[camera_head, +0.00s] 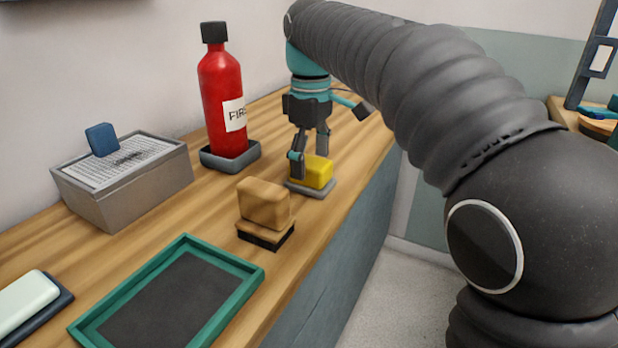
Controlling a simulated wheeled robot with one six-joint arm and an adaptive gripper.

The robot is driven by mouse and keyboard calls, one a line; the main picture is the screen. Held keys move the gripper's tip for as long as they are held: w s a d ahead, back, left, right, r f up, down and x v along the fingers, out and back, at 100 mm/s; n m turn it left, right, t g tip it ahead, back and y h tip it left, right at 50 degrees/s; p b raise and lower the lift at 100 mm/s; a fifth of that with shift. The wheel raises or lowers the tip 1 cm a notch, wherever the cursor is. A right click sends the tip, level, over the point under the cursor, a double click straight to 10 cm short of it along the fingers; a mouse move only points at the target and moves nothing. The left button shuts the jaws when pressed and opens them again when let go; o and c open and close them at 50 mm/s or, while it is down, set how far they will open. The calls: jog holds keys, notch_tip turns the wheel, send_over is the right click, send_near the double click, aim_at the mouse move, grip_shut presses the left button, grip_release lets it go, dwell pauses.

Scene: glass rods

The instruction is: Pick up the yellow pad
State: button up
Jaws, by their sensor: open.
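The yellow pad (319,172) is a small bright block on a thin grey base (318,190) on the wooden counter. It lies near the counter's right edge. My gripper (309,165) points down at the pad, with its dark fingers apart. One finger is at the pad's left side and covers part of it. Another finger is behind the pad's upper edge. I cannot tell whether either finger touches the pad.
A red bottle (221,97) stands in a grey tray behind left. A wooden block (264,203) sits close in front. A grey box (124,190) with a blue piece (102,139), a green-rimmed tray (97,318) and a pale block (25,301) are further left. The counter (213,211) drops off at right.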

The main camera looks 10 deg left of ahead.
aim_at(311, 161)
jog(key=shift+f, duration=0.4)
jog(key=c, duration=1.4)
jog(key=shift+r, duration=0.1)
jog(key=shift+r, duration=0.5)
notch_tip(311, 161, up, 3)
jog(key=shift+f+p, duration=0.1)
jog(key=shift+p, duration=0.45)
jog(key=d+r, duration=0.2)
jog(key=d, duration=0.2)
jog(key=d+r, duration=0.2)
jog(key=d, duration=0.1)
jog(key=s+d+r, duration=0.1)
jog(key=d+r, duration=0.2)
jog(key=d, duration=0.1)
jog(key=shift+d+p, duration=0.3)
jog(key=shift+d, duration=0.05)
